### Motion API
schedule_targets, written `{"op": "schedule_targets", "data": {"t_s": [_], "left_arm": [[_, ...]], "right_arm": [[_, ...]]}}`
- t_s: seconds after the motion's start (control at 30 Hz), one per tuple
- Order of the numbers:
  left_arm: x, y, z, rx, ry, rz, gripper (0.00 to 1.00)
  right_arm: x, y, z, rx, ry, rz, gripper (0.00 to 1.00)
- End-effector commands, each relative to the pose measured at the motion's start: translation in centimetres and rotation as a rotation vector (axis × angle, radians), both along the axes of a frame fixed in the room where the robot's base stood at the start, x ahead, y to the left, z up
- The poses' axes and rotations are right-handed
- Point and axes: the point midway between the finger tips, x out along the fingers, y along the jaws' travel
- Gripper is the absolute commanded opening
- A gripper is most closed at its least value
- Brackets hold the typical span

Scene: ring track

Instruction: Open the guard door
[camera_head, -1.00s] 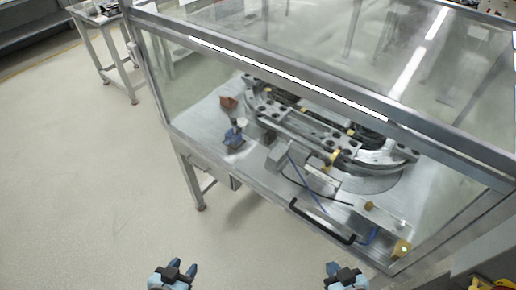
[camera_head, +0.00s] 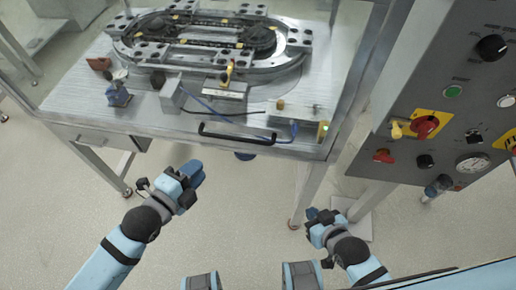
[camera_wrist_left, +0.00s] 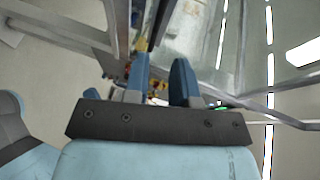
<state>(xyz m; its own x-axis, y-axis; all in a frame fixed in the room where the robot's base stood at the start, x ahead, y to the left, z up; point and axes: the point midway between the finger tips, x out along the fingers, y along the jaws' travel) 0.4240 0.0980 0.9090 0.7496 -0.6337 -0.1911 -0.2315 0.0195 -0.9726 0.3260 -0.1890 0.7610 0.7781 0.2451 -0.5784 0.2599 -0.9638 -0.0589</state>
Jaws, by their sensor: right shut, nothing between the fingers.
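The guard door (camera_head: 285,85) is a clear panel on the front of the ring track enclosure, and it looks closed. Its black bar handle (camera_head: 237,138) is low on the front, near the bottom edge. My left gripper (camera_head: 195,172) is below and left of the handle, apart from it. Its two blue fingers (camera_wrist_left: 160,84) show a gap with nothing held in the left wrist view. My right gripper (camera_head: 314,213) is shut and empty, below and right of the handle, near the enclosure's front right leg. The handle cannot be made out in the left wrist view.
Behind the panel, the oval track (camera_head: 210,40) sits on a metal table. A grey control panel (camera_head: 445,75) with buttons, a red knob (camera_head: 425,127) and a gauge stands close on the right. Open floor lies in front of the table on the left.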

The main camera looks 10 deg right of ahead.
Motion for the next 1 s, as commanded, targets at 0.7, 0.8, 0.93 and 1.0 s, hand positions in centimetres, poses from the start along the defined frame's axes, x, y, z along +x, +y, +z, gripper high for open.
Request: {"op": "schedule_targets", "data": {"t_s": [0.7, 0.8, 0.93, 1.0], "left_arm": [[8.3, -7.4, -1.9, 0.036, -0.041, -0.023, 0.24], [9.3, -8.2, -2.1, 0.036, -0.041, -0.023, 0.24], [10.0, -8.9, -2.4, 0.038, -0.041, -0.023, 0.24], [10.2, -9.0, -2.4, 0.037, -0.04, -0.023, 0.24]], "right_arm": [[0.8, -0.1, 0.3, 0.003, -0.018, -0.006, 0.0], [0.6, -0.2, 0.2, 0.002, -0.014, -0.006, 0.0], [0.5, -0.1, 0.1, 0.002, -0.011, -0.005, 0.0], [0.5, -0.1, 0.1, 0.002, -0.011, -0.005, 0.0]]}}
